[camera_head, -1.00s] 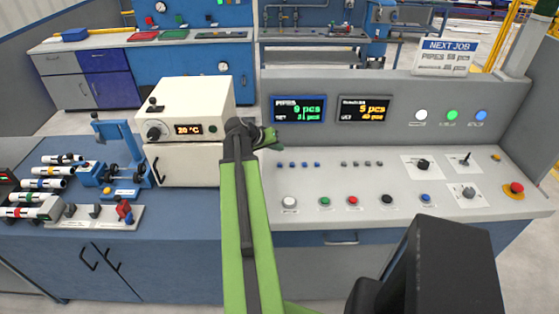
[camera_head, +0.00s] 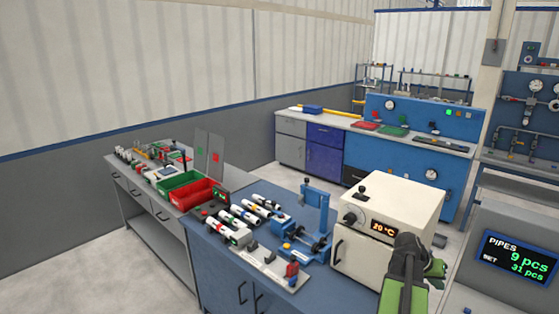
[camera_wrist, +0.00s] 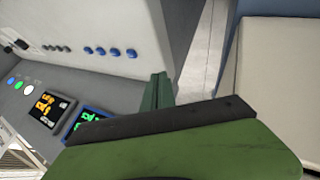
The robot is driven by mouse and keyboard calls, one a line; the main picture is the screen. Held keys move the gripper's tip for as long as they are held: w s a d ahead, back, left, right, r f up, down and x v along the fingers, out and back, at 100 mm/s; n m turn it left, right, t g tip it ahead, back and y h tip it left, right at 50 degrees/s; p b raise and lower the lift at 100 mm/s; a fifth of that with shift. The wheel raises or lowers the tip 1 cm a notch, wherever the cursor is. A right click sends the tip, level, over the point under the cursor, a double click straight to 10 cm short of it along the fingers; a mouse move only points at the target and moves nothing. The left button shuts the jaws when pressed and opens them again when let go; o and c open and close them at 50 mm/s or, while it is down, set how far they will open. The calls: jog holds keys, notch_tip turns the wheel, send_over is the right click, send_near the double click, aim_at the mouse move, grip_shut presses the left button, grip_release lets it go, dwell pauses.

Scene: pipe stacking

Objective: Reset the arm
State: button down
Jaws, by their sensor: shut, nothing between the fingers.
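My gripper (camera_head: 438,268) is at the lower right of the head view, at the end of my green arm, in front of the right side of the white oven. In the wrist view its narrow green fingers (camera_wrist: 159,88) are together, with nothing visible between them. The fingers point toward the gap between the grey control console (camera_wrist: 95,30) and a pale box-like surface at the right. Whether the gripper touches the oven cannot be told from the head view.
The white oven (camera_head: 392,215) reads 20 °C on the blue bench. Left of it are a blue clamp stand (camera_head: 317,210) and several banded pipes (camera_head: 243,216). Red (camera_head: 196,194) and green (camera_head: 178,183) bins sit farther left. A pipe-count screen (camera_head: 518,257) is at the right.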

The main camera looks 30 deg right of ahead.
jog(key=w+a+f+n+t+y, duration=0.1)
jog(key=w+a+n, duration=0.1)
jog(key=w+a, duration=0.65)
jog(key=w+a+f+n+t+y, duration=0.1)
jog(key=w+a+f+n+y, duration=0.3)
jog(key=a, duration=0.8)
jog(key=w+a+r+n+t+h, duration=0.1)
jog(key=w+a, duration=0.7)
jog(key=a, duration=0.3)
jog(key=w+a+f+n+y, duration=0.1)
jog(key=a+n+y, duration=0.2)
jog(key=a, duration=2.6)
jog(key=n, duration=0.2)
jog(key=shift+w+f+n+y, duration=0.3)
jog(key=shift+n, duration=0.1)
